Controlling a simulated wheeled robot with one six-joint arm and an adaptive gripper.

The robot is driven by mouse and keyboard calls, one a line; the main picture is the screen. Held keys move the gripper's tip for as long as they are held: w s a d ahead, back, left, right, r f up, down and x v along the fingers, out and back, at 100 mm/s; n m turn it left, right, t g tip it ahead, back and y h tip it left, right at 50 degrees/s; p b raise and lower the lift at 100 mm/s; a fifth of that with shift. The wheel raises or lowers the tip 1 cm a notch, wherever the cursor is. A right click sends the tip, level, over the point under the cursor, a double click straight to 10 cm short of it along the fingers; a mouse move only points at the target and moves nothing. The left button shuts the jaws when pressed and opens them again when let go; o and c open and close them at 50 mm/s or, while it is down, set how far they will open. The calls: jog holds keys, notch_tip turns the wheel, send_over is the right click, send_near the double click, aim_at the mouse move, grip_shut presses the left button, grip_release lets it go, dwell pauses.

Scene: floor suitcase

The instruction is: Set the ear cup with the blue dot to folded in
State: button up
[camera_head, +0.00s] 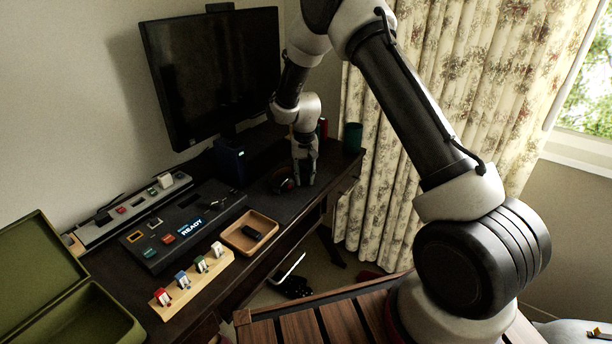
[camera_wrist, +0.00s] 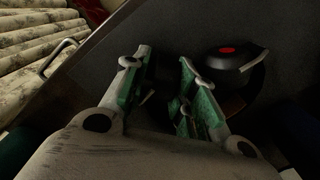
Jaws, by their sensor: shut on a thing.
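Dark headphones (camera_head: 284,183) lie on the dark desk mat near the desk's right end. In the wrist view, one black ear cup (camera_wrist: 228,60) with a red dot lies flat, just right of my fingers. No blue dot shows in either view. My gripper (camera_head: 303,180) points down at the headphones; in the wrist view its green-padded fingers (camera_wrist: 166,88) stand around a dark, narrow part of them. The jaws are shut on that part, but the shadow and fingers hide most of it, and I cannot tell how that ear cup is folded.
A monitor (camera_head: 215,75) stands behind my arm. Left on the desk are a dark console (camera_head: 160,254) reading READY, a wooden tray (camera_head: 232,238) with a black object, and a wooden rack (camera_head: 195,279). A green cup (camera_head: 353,137) stands beyond my gripper.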

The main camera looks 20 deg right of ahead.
jog(key=shift+m, duration=0.3)
jog(key=o, duration=1.1)
jog(key=shift+w, duration=0.1)
jog(key=shift+c, duration=0.2)
